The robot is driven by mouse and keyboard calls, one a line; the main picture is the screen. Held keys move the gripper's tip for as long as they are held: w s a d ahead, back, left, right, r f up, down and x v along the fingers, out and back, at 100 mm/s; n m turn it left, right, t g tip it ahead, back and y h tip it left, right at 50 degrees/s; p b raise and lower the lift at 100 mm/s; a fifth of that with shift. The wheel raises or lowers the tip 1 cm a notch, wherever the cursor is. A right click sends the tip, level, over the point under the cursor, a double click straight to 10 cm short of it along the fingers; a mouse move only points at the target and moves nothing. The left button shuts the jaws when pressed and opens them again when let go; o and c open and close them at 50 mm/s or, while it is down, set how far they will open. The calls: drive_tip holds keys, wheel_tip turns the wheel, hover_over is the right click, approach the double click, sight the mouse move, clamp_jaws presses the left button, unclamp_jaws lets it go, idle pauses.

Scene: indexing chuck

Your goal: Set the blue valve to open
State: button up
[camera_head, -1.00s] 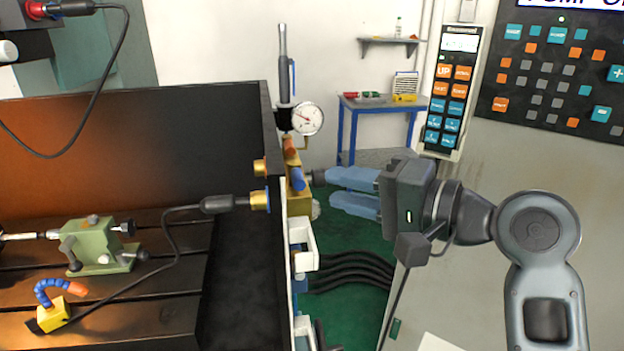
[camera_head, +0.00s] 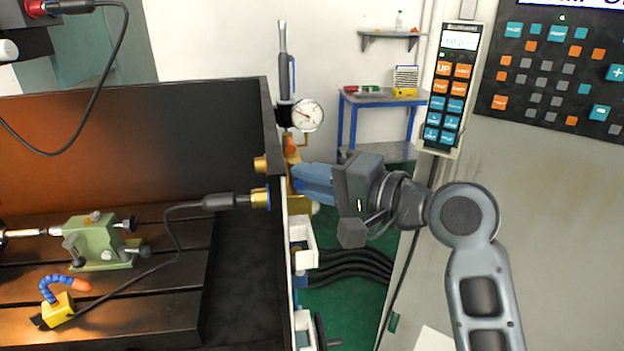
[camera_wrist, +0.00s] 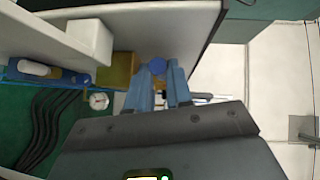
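The blue valve (camera_wrist: 157,66) shows in the wrist view as a small round blue knob beside the brass block (camera_wrist: 118,70). In the head view my gripper hides it. My gripper (camera_head: 294,180) is at the brass manifold on the edge of the machine wall, pointing left. In the wrist view its two blue fingers (camera_wrist: 158,75) stand apart, with the knob between or just beyond their tips. I cannot tell whether they touch it. The valve's handle angle is not clear.
An orange valve (camera_head: 290,147) and a pressure gauge (camera_head: 307,115) sit just above my fingers. White bins (camera_head: 302,232) and black hoses (camera_head: 350,268) are below. A black cable connector (camera_head: 220,202) plugs in from the left. A control cabinet (camera_head: 520,190) stands at the right.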

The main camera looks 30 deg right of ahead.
clamp_jaws()
